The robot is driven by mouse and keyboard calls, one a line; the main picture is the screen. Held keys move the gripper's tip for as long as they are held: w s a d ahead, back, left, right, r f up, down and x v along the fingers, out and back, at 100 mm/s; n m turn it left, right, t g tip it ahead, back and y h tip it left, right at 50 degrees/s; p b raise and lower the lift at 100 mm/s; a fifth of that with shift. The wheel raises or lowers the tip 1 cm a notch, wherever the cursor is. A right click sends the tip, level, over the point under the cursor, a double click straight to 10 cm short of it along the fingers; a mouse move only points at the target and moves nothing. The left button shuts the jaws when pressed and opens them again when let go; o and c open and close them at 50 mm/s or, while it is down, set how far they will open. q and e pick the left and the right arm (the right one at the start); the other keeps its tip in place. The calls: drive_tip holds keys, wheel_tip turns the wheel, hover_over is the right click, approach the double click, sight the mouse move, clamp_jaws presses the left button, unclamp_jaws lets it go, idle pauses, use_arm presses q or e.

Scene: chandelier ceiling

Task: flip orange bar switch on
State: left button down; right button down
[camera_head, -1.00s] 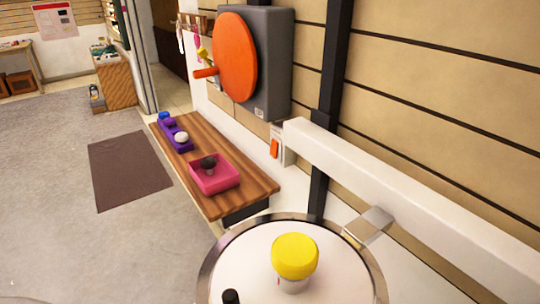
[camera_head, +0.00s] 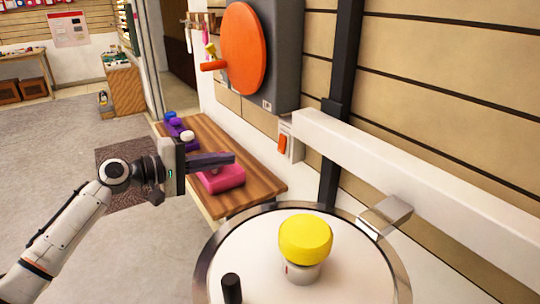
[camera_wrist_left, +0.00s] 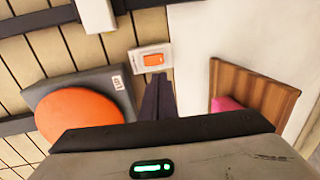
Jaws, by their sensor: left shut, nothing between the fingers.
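A gap shows between the fingertips and the switch in the head view. In the left wrist view the shut fingers (camera_wrist_left: 158,85) point at the switch plate. My right gripper is not in view.
A large orange disc (camera_head: 243,48) with a handle projects from the grey box (camera_head: 277,50). Purple and pink button boxes stand on the bench (camera_head: 258,181). A white beam (camera_head: 420,170) runs along the wall. A round table with a yellow button (camera_head: 305,238) stands in front.

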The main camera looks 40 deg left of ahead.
sight(281, 150)
use_arm(q)
drive_tip(key=shift+r, duration=0.15)
drive_tip(key=p+x, duration=0.2)
drive_tip(key=x, duration=1.1)
drive_tip(key=shift+w+d, duration=0.2)
drive_tip(key=shift+w, duration=0.25)
